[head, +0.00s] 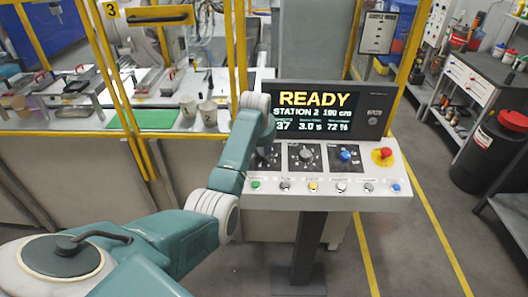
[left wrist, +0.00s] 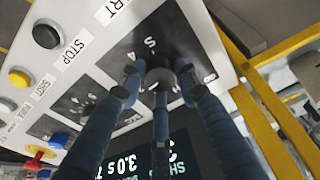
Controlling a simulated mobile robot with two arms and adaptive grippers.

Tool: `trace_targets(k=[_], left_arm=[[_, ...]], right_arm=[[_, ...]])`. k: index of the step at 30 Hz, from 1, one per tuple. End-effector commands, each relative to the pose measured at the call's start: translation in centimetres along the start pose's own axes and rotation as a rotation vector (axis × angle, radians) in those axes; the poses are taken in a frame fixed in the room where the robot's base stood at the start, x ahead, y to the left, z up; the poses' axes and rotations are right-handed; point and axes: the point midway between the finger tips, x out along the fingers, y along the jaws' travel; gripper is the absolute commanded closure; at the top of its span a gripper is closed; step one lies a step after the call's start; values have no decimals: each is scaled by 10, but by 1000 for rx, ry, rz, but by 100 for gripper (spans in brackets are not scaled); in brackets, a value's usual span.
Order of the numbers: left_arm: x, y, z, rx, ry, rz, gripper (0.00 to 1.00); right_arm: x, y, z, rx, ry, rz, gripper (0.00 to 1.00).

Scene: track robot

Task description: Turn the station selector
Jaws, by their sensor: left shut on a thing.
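The control console (head: 285,203) stands in front of me, with a row of knobs under its screen (head: 318,108). The screen reads READY and STATION 2. The leftmost knob, a dark grey selector (left wrist: 160,76), sits on a black numbered plate and is mostly hidden behind my left arm in the head view. My left gripper (left wrist: 158,84) has its blue-grey fingers closed around this knob in the left wrist view. The fingers cover part of the plate's markings. My right gripper is not in view.
Several coloured push buttons line the front edge, including a yellow one (head: 313,187). Yellow fence posts (head: 240,50) stand behind the console.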

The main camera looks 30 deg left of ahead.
Motion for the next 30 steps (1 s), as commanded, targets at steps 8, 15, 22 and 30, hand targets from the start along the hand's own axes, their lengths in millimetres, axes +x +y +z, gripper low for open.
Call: trace_targets(k=[8, 15, 22, 30], left_arm=[[1, -3, 0, 211, -15, 25, 94], [1, -4, 0, 438, -29, 55, 94], [1, -5, -1, 653, -42, 84, 94], [1, -5, -2, 907, -56, 118, 94]], right_arm=[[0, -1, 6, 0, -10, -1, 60], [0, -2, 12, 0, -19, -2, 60], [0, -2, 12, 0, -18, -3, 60], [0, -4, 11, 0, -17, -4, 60]])
